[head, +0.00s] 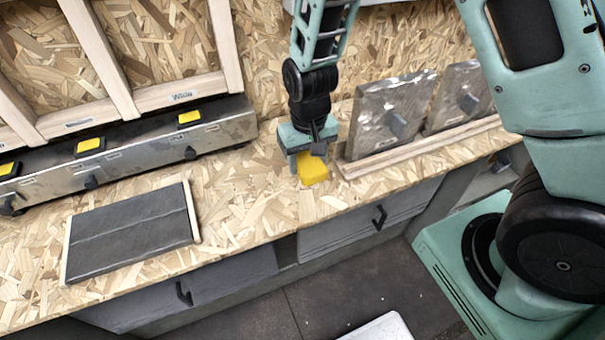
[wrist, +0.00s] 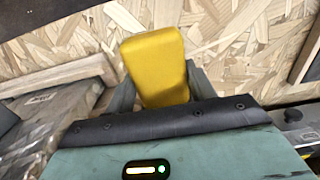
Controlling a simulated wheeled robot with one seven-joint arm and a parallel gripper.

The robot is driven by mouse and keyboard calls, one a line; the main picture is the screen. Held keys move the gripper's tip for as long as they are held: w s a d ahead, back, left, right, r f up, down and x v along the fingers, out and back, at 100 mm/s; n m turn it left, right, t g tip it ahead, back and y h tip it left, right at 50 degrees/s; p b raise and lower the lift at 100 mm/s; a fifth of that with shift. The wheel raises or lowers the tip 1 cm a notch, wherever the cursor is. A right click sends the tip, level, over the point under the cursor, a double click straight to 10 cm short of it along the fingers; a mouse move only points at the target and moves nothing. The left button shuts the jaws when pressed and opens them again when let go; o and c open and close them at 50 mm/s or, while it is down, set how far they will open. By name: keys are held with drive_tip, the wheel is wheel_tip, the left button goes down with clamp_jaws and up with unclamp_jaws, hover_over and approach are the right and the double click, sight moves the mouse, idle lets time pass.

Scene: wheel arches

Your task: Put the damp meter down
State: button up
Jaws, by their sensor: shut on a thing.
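The damp meter is a yellow block (head: 312,168) held at the tip of my gripper (head: 304,157), over the chipboard worktop (head: 245,205). In the wrist view the yellow damp meter (wrist: 155,62) sits between the two grey fingers of my gripper (wrist: 158,88), which is shut on it. Its lower part is hidden by the gripper body. I cannot tell whether it touches the worktop or hangs just above it.
Metal plates with knobs (head: 392,115) stand in a wooden rack just right of my gripper. A dark flat panel (head: 130,232) lies at left. A long metal rail (head: 130,140) with yellow-topped units runs along the back left. The worktop between panel and gripper is clear.

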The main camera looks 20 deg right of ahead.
sight(308, 159)
wheel_tip(308, 159, down, 7)
drive_tip(key=shift+f, duration=0.2)
idle(0.4)
drive_tip(key=o, duration=0.9)
drive_tip(key=shift+f, duration=0.15)
wheel_tip(308, 159, up, 12)
drive_tip(key=shift+f, duration=0.1)
drive_tip(key=s+a+r+n, duration=0.2)
drive_tip(key=s+r, duration=0.2)
drive_tip(key=s, duration=0.2)
drive_tip(key=s+a+r+n, duration=0.2)
drive_tip(key=s+r+n, duration=0.1)
drive_tip(key=s, duration=0.4)
drive_tip(key=s+a+r+n, duration=0.2)
drive_tip(key=s+r, duration=0.3)
drive_tip(key=s, duration=0.2)
drive_tip(key=shift+a+r+n+y, duration=0.1)
drive_tip(key=shift+r+n+y, duration=0.2)
drive_tip(key=shift+r+n, duration=0.1)
